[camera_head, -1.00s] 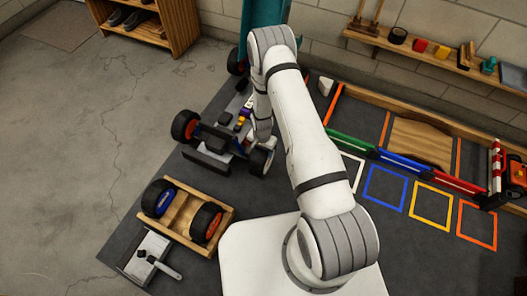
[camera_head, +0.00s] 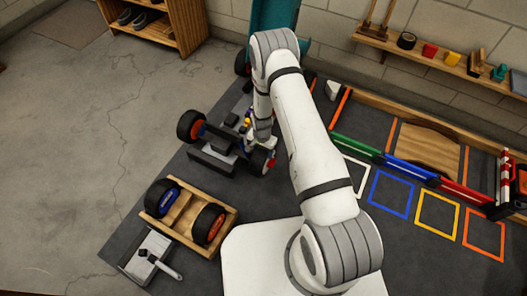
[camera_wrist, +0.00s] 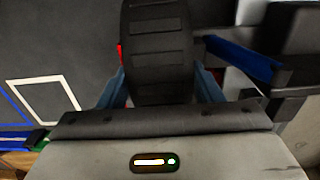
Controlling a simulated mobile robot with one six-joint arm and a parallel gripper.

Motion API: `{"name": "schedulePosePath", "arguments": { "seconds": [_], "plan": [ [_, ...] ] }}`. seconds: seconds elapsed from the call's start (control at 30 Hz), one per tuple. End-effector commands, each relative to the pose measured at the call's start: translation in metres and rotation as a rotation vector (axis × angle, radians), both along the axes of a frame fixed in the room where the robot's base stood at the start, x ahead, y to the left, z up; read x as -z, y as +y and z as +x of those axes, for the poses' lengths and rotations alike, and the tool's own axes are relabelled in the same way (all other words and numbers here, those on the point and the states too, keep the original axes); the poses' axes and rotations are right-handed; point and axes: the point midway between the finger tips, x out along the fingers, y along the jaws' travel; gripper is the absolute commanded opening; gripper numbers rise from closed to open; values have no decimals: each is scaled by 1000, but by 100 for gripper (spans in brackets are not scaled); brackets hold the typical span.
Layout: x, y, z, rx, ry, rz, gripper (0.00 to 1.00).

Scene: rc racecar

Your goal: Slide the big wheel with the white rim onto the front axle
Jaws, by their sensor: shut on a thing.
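The car (camera_head: 214,158) stands on the dark mat with an orange-rimmed wheel (camera_head: 190,126) at its left side. My gripper (camera_wrist: 160,88) is shut on the big wheel (camera_wrist: 160,45), with a finger on each side of its black tyre in the wrist view. In the head view the big wheel (camera_head: 260,161) is upright at the car's right side, and part of its white and red rim shows. A blue bar (camera_wrist: 242,57) of the car is close to the right of the tyre in the wrist view. Whether the wheel is around the axle end is hidden.
A wooden tray (camera_head: 183,236) holds a blue-rimmed wheel (camera_head: 161,197) and an orange-rimmed wheel (camera_head: 209,223). A grey pan (camera_head: 148,254) lies in front of it. Coloured squares and low barriers (camera_head: 410,168) lie to the right. The floor at left is clear.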

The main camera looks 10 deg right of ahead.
Motion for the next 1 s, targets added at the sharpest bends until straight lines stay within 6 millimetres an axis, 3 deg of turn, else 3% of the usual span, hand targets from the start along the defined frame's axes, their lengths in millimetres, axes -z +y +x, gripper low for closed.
{"name": "schedulePosePath", "arguments": {
  "seconds": [0.07, 0.1, 0.4, 0.67, 1.0],
  "plan": [
    [0, 2, 2, -1, -1, 0, 17],
    [0, 2, 2, -1, 0, 0, 60],
    [0, 2, 1, 0, 0, 0, 84],
    [-2, 2, 1, 0, 1, 0, 84],
    [-56, 2, 2, -1, -1, 0, 84]
  ]
}}
